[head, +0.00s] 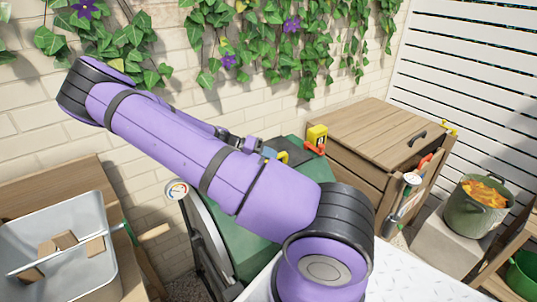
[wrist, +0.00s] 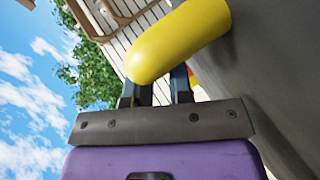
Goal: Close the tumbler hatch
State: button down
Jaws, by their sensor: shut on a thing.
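My gripper (wrist: 157,90) is shut on a thick yellow handle (wrist: 178,42), which lies across its dark fingertips in the wrist view. A dark grey surface (wrist: 265,70) fills the right of that view beside the handle. In the head view the green tumbler (head: 228,225) stands behind my purple arm, with a grey rim at its left end. My arm hides much of the tumbler and my gripper. I cannot make out the hatch or its angle.
A grey bin (head: 75,255) with wooden blocks stands at the left. An ivy-covered brick wall is behind.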

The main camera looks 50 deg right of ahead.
dwell(0.3)
jog(key=c, duration=1.3)
grip_release()
jog(key=v, duration=1)
jog(key=shift+w+a+r, duration=0.1)
jog(key=shift+w+a, duration=0.1)
jog(key=shift+w, duration=0.1)
